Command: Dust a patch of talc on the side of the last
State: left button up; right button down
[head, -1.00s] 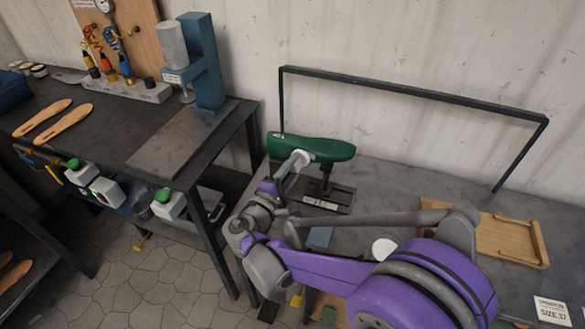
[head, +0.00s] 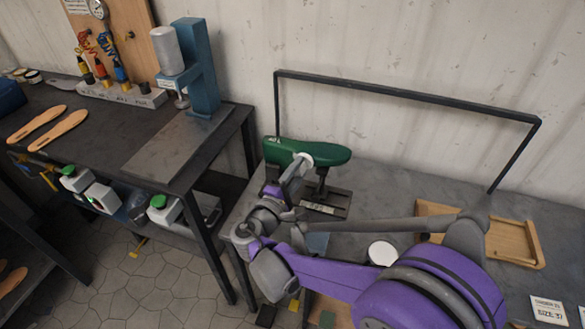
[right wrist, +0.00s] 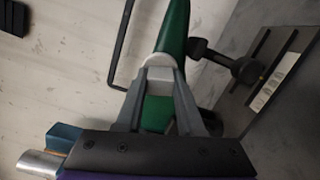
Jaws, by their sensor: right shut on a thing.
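The green last (head: 327,154) stands on a dark post and base (head: 322,207) on the right-hand bench. It also shows in the right wrist view (right wrist: 174,28). My right gripper (head: 297,170) is at the near side of the last, shut on a white round pad (head: 304,160). In the right wrist view the fingers (right wrist: 160,72) close on this pad (right wrist: 160,62), which lies against or very near the last's side; I cannot tell if it touches. No talc patch can be made out; the pad and fingers cover part of that side. My left gripper is out of view.
A black bar frame (head: 405,94) rises behind the last. A white round dish (head: 382,253) and a wooden tray (head: 533,243) are on the bench. A size card (head: 549,311) lies front right. The left bench (head: 85,130) holds a blue press (head: 201,70) and insoles (head: 58,131).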

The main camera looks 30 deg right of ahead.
jog(key=shift+s+d, duration=0.6)
jog(key=shift+s, duration=0.35)
jog(key=w+a, duration=0.2)
jog(key=w, duration=0.1)
jog(key=shift+w, duration=0.25)
jog(key=shift+v, duration=2.95)
jog(key=v, duration=0.3)
